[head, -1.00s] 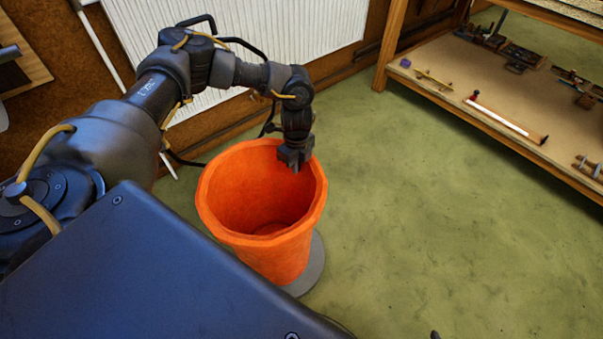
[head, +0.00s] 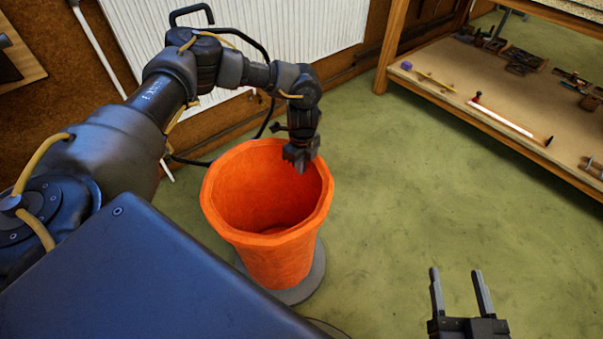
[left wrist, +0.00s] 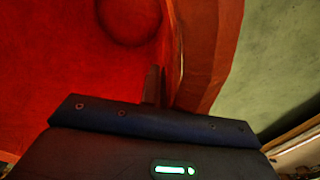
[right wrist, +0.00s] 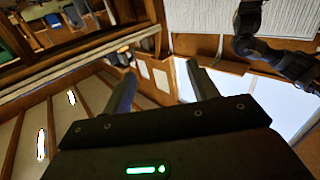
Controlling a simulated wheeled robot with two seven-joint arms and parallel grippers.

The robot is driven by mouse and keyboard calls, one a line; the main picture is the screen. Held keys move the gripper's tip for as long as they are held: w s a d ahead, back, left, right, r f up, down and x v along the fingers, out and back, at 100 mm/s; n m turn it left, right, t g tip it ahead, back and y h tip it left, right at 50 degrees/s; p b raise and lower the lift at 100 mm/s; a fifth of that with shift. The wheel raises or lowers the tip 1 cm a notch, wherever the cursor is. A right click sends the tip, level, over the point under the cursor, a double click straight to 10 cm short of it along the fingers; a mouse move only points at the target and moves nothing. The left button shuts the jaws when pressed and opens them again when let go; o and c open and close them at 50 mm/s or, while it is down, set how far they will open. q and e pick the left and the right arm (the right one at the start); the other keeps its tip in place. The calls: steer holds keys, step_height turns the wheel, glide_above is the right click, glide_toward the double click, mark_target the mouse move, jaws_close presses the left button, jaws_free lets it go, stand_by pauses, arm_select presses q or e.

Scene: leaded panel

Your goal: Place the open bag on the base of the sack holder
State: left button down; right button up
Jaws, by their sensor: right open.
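The open orange bag (head: 268,262) stands upright with its mouth up. Its lower end is over the grey round base (head: 302,292) of the sack holder; I cannot tell whether it touches. The bag hides most of the base. My left gripper (head: 299,166) is at the far right of the bag's rim. In the left wrist view one finger (left wrist: 152,86) is inside, against the bag wall (left wrist: 200,50); the other finger is hidden behind the wall. It looks shut on the bag. My right gripper (head: 456,274) is open and empty to the bag's right; its fingers (right wrist: 163,82) are spread apart.
A wooden shelf (head: 440,95) with tools and small items stands at the upper right. A white ribbed radiator (head: 290,40) is on the wall behind the bag. The green floor (head: 410,190) between bag and shelf is clear.

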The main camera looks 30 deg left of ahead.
arm_select(q)
step_height(320, 180, down, 3)
steer(key=b, duration=0.4)
steer(key=shift+w+f, duration=0.1)
arm_select(e)
step_height(320, 180, up, 9)
steer(key=s+d+t+y, duration=0.1)
steer(key=t+y, duration=0.3)
steer(key=t, duration=0.4)
steer(key=shift+s+d, duration=0.35)
steer(key=shift+s, duration=0.3)
arm_select(q)
steer(key=shift+f, duration=0.1)
steer(key=c, duration=2)
jaws_free()
steer(key=shift+f, duration=0.1)
steer(key=shift+c, duration=0.2)
steer(key=o, duration=0.4)
